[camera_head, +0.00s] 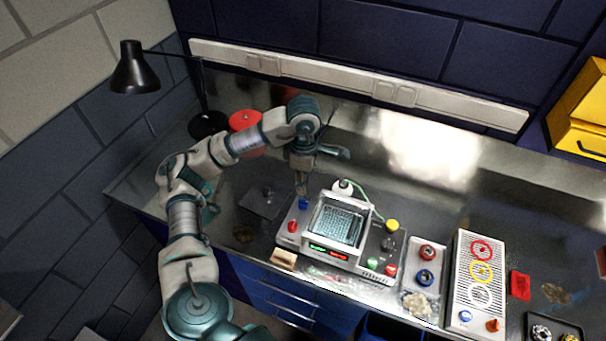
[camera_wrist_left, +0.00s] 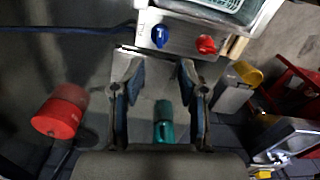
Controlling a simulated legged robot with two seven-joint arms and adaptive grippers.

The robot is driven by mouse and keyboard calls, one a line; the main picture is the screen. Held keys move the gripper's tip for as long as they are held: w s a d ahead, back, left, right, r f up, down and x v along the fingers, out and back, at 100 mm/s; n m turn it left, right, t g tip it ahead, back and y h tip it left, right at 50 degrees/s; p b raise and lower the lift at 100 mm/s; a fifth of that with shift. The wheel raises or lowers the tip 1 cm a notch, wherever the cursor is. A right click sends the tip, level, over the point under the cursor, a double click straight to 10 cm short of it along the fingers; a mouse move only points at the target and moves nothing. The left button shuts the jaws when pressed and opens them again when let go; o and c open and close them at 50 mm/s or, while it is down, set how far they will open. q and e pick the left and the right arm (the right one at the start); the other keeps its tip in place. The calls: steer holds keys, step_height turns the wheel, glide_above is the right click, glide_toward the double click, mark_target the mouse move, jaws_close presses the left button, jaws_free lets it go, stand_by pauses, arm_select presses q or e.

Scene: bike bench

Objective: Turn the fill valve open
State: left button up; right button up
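In the left wrist view the blue knob (camera_wrist_left: 160,36) and red knob (camera_wrist_left: 206,44) sit just beyond the fingertips. My left gripper (camera_head: 301,184) points down above and behind the blue knob. In the wrist view the left gripper (camera_wrist_left: 156,72) is open and empty, its fingers apart, not touching either knob. My right gripper is not in view.
A red can (camera_head: 246,120) and a black lamp (camera_head: 132,70) stand at the back left. A yellow cabinet (camera_head: 580,110) hangs at the far right.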

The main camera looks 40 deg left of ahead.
arm_select(q)
steer(key=shift+r, duration=0.9)
